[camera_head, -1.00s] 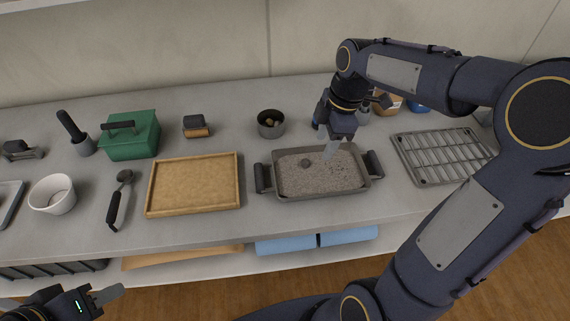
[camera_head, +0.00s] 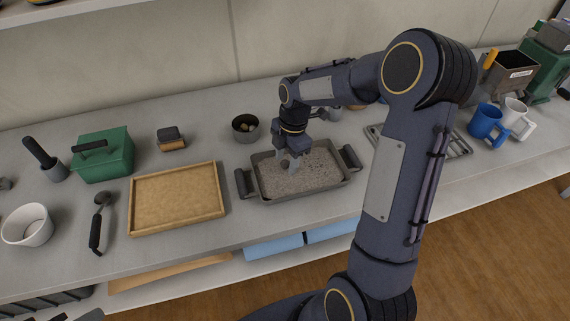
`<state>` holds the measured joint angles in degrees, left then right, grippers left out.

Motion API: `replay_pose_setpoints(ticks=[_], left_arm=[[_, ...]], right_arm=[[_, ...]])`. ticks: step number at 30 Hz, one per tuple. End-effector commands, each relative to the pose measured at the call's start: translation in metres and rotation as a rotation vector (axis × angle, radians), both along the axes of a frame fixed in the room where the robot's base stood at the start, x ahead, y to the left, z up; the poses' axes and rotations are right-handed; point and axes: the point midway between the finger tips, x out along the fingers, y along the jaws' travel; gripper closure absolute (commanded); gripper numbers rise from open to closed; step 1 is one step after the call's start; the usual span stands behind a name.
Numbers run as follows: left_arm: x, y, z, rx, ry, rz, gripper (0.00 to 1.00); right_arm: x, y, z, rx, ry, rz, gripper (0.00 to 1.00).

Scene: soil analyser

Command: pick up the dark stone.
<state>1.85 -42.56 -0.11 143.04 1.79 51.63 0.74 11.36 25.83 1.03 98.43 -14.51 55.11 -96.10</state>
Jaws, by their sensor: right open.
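The dark stone (camera_head: 284,164) is a small dark lump on the grey gravel in a dark metal tray with two black handles (camera_head: 262,197). My right gripper (camera_head: 290,163) points down into the left part of this tray. It is open, with its fingertips at the stone, one to each side as far as I can see. Whether the fingers touch the stone is too small to tell.
A wooden tray (camera_head: 178,229) lies left of the gravel tray. A small dark pot (camera_head: 245,128) stands behind it. A wire rack (camera_head: 457,146) is at the right, partly behind my arm, with blue (camera_head: 486,122) and white mugs (camera_head: 517,117) beyond.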

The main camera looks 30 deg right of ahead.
Motion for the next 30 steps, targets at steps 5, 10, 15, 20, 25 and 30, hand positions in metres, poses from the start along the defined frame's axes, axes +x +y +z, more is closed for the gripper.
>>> replay_pose_setpoints(ticks=[5, 10, 15, 20, 25, 30], left_arm=[[0.0, 0.0, -0.0001, 0.0, 0.0, 0.0, 0.64], [0.0, 0.0, -0.0001, 0.0, 0.0, 0.0, 0.64], [0.0, 0.0, -0.0001, 0.0, 0.0, 0.0, 0.64], [0.0, 0.0, 0.0, 0.0, 0.0, 0.0, 0.64], [0.0, 0.0, 0.0, 0.0, 0.0, 0.0, 0.64], [0.0, 0.0, 0.0, 0.0, 0.0, 0.0, 0.64]], right_arm=[[0.0, -0.0001, 0.0001, 0.0, 0.0, -0.001, 0.54], [0.0001, 0.0, 0.0003, 0.0, 0.0, -0.001, 0.76], [0.0001, -0.0001, 0.0004, 0.0, 0.0, -0.001, 0.99], [0.0001, 0.0, 0.0005, 0.0, -0.001, -0.001, 1.0], [0.0002, 0.0, 0.0007, 0.0, -0.001, -0.001, 1.0], [0.0006, 0.0, 0.0071, 0.0, -0.002, -0.001, 1.0]])
